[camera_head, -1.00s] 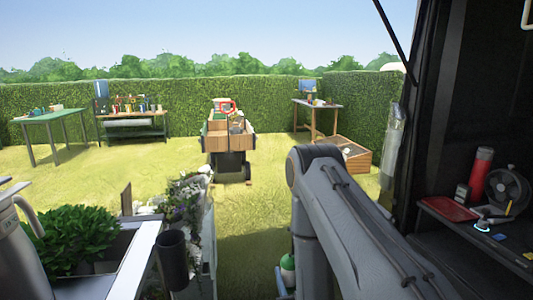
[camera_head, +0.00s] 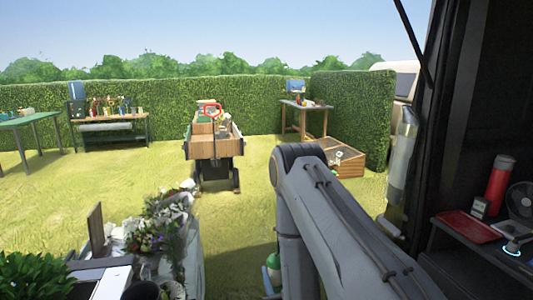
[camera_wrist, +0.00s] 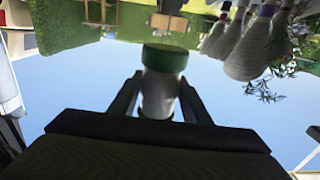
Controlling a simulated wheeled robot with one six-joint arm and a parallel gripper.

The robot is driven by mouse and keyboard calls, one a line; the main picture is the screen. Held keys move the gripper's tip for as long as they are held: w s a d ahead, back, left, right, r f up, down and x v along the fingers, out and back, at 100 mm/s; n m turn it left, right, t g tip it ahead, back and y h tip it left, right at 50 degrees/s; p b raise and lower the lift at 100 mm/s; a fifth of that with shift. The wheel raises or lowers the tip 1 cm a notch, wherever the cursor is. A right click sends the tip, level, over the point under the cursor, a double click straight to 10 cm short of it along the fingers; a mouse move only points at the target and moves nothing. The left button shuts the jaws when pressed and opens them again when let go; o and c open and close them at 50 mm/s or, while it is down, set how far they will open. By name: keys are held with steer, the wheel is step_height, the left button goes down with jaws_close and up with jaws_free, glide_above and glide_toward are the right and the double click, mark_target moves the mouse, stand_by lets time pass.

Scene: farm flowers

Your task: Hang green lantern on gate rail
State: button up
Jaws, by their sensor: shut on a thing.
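My gripper (camera_wrist: 160,98) is shut on a green-and-white cylindrical thing (camera_wrist: 164,60), which looks like the green lantern. In the wrist view its green band faces away from me and its pale body sits between the two dark fingers. In the head view the green and white lantern (camera_head: 273,264) shows low beside my grey arm, partly hidden at the bottom; my gripper's fingers cannot be made out there. I cannot pick out the gate rail in either view.
A wooden cart (camera_head: 214,147) stands ahead on the grass. A dark shelf (camera_head: 480,247) with a red flask (camera_head: 499,182) is close at right. Open grass lies between.

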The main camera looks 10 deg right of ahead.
steer(key=w+d+r+h+p, duration=0.1)
steer(key=w+r+p, duration=0.2)
steer(key=w+r, duration=1.4)
steer(key=w+r+p, duration=0.1)
steer(key=w+r, duration=0.2)
steer(key=r, duration=0.9)
steer(key=w+r+p, duration=0.1)
steer(key=w+r, duration=0.2)
steer(key=r, duration=0.9)
steer(key=s+r+p, duration=0.2)
steer(key=s+r, duration=0.1)
steer(key=r, duration=2.1)
steer(key=s+r+y+p, duration=0.1)
steer(key=s+r, duration=0.5)
steer(key=r, duration=0.5)
steer(key=s+r+p, duration=0.1)
steer(key=s+r, duration=0.4)
steer(key=r, duration=0.6)
steer(key=w+f, duration=0.3)
steer(key=w, duration=1.2)
steer(key=shift+w+a, duration=0.4)
steer(key=shift+a, duration=0.05)
steer(key=shift+f+b, duration=0.4)
steer(key=shift+f, duration=0.15)
